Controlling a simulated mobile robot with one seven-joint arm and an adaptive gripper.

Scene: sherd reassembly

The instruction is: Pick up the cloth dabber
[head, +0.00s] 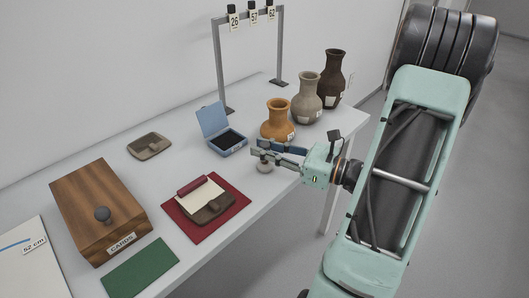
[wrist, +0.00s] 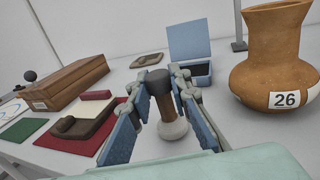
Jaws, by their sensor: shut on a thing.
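The cloth dabber (wrist: 172,128) shows in the wrist view as a pale round pad below a brown handle with a dark rounded top. It stands roughly upright between the blue fingers of my gripper (wrist: 162,95), which is shut on its handle. In the head view my gripper (head: 268,152) is near the front edge of the table, and the dabber's grey pad (head: 264,167) shows below the fingers. I cannot tell whether the pad touches the table.
An open blue box (head: 228,142) and an orange vase (head: 278,122) stand close behind my gripper. Two more vases stand farther right. A red mat (head: 235,207) with a sherd (head: 211,210), a wooden box (head: 98,205) and a green mat (head: 140,267) lie to the left.

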